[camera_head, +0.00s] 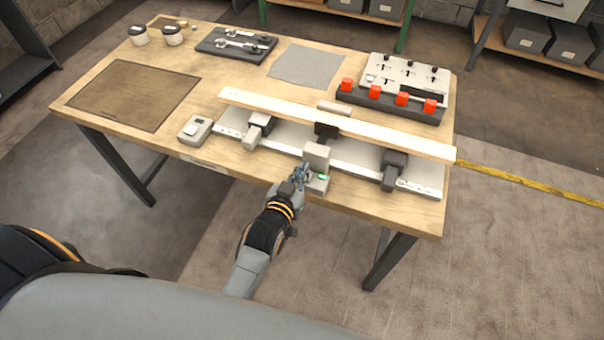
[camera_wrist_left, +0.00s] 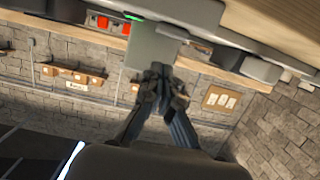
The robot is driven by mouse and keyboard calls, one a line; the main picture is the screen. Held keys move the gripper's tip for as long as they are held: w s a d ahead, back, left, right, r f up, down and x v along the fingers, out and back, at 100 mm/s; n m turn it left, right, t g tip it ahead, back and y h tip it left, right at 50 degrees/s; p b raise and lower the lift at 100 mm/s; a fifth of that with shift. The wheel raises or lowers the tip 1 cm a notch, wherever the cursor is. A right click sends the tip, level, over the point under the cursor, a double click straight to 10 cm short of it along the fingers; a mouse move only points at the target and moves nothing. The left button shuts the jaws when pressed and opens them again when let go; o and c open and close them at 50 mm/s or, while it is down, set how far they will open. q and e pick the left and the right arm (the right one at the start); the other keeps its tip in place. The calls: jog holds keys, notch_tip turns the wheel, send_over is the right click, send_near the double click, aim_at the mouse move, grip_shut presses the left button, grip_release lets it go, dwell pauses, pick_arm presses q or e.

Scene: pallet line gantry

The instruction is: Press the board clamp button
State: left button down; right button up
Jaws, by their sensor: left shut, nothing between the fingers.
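A long pale board (camera_head: 340,124) lies across a metal clamp fixture (camera_head: 345,158) along the table's front edge. A light-grey clamp block (camera_head: 317,153) stands at the fixture's front middle, with a small green light (camera_head: 323,177) low on it. The green light also shows in the left wrist view (camera_wrist_left: 133,16), at the top. My left gripper (camera_head: 300,171) is shut and empty, right at the front of this block. In the left wrist view its fingertips (camera_wrist_left: 163,72) overlap the grey block face (camera_wrist_left: 152,45). I cannot tell whether they touch it, and no separate button shows clearly. My right gripper is not in view.
A grey panel with switches (camera_head: 406,76) and red blocks (camera_head: 402,99) stands at the back right. A small grey box (camera_head: 195,130) sits left of the fixture.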

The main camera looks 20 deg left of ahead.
pick_arm(q)
jog(key=b+v, duration=0.1)
jog(key=v, duration=0.9)
jog(key=shift+b, duration=0.4)
dwell(0.5)
jog(key=shift+d, duration=0.1)
dwell(0.4)
jog(key=s+d+f+m+g, duration=0.1)
jog(key=s+f+g, duration=0.25)
jog(key=f, duration=0.75)
jog(key=s+f+g+h, duration=0.15)
jog(key=s+f, duration=0.25)
jog(key=f, duration=0.7)
jog(key=s+d+f+m+g+y, duration=0.1)
jog(key=s+f+g, duration=0.25)
jog(key=f, duration=0.75)
jog(key=s+a+f+g, duration=0.2)
jog(key=s+a+f, duration=0.1)
jog(key=s, duration=0.4)
jog(key=s+a+f+g, duration=0.1)
jog(key=s+a+f, duration=0.2)
jog(key=s+f, duration=0.3)
jog(key=s+a+f+g+y, duration=0.1)
jog(key=s+a+f+g, duration=0.1)
jog(key=s+f, duration=0.3)
jog(key=s+a, duration=0.1)
jog(key=s, duration=0.3)
jog(key=shift+a+g, duration=0.3)
jog(key=shift+g, duration=0.05)
